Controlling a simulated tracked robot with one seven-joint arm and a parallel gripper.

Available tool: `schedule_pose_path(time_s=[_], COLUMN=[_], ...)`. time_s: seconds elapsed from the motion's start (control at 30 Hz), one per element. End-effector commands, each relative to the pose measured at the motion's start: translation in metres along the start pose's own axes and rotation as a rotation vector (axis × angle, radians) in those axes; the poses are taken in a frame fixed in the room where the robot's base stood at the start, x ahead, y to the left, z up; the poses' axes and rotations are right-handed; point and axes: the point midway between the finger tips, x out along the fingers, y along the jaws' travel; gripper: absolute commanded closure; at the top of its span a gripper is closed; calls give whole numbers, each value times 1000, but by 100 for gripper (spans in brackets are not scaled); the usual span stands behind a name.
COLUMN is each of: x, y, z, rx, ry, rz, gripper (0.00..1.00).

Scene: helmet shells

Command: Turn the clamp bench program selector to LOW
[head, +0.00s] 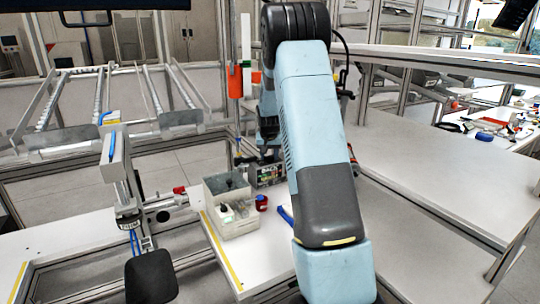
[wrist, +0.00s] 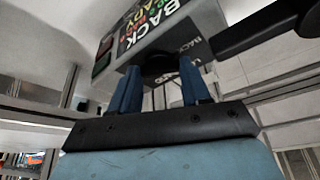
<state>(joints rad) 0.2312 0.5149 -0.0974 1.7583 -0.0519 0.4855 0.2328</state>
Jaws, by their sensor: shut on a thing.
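The clamp bench program selector shows in the wrist view as a dark round knob (wrist: 160,66) on a grey box (wrist: 148,38). The box face carries coloured lettering, including "BACK", seen at a slant. My gripper (wrist: 160,85) has its two blue fingers on either side of the knob, shut on it. Which program the knob points to cannot be read. In the head view a small dark panel with coloured marks (head: 268,173) stands on the bench behind my arm. My arm hides most of the gripper there, and the knob cannot be made out.
An open-topped box with parts (head: 229,207), a small red and blue item (head: 262,202) and a blue item (head: 286,215) are on the white bench (head: 222,256). A clamp-like fixture (head: 122,185) stands left. A bare white table (head: 430,170) lies right.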

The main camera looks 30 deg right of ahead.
Motion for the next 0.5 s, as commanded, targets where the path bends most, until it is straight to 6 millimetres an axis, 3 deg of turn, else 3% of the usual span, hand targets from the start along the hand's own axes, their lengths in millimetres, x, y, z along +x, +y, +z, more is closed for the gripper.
schedule_pose_path(time_s=[0.5], x=[0], y=[-6], z=[1], rx=[220], ry=[1], rz=[95], gripper=[84])
